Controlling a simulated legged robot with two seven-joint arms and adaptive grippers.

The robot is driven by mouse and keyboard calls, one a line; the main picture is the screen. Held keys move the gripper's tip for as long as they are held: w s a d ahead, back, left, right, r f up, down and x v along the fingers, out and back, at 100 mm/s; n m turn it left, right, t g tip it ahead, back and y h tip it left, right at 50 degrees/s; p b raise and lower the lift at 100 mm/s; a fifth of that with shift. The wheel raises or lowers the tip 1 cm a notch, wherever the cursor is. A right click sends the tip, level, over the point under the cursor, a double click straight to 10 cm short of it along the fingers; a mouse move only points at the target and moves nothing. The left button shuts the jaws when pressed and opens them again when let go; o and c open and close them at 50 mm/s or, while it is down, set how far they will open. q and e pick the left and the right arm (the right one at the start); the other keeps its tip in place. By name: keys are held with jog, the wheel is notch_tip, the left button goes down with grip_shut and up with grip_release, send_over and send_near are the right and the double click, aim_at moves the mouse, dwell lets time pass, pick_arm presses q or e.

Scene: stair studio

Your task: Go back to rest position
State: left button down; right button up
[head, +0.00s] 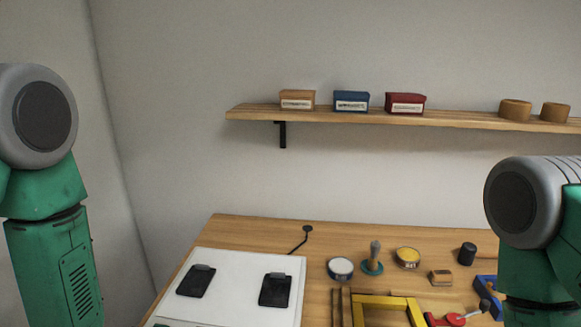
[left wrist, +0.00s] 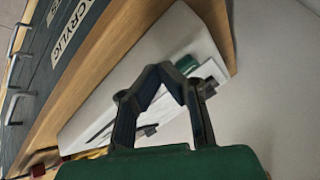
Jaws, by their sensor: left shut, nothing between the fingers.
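My left gripper (left wrist: 172,72) shows in the left wrist view with its dark fingers drawn together at the tips and nothing between them. Beyond it in that view are the wooden table edge (left wrist: 100,90) and a white board (left wrist: 187,35). I cannot tell its exact distance from them. In the head view only green and grey links of my two arms show, at the left and right edges. My right gripper is not in view.
The wooden table (head: 255,230) holds a white board (head: 240,265) with two black clips, cans, a stamp-like tool (head: 375,255) and a yellow frame (head: 385,301). A wall shelf (head: 450,119) carries boxes. A dark drawer front (left wrist: 45,70) with metal handles is beside the table.

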pick_arm(q)
jog(key=s+d+f+n+g+b, duration=0.1)
jog(key=s+f+n+g+b, duration=0.2)
jog(key=s+f+b, duration=0.3)
jog(key=s+d+f+n+g+b, duration=0.1)
jog(key=s+f+n+g+b, duration=0.2)
jog(key=s+f, duration=1.3)
jog(key=s+b, duration=0.2)
jog(key=b, duration=0.1)
jog(key=shift+s+d+f+g, duration=0.15)
jog(key=shift+d+f+g, duration=0.15)
jog(key=shift+f+g, duration=0.1)
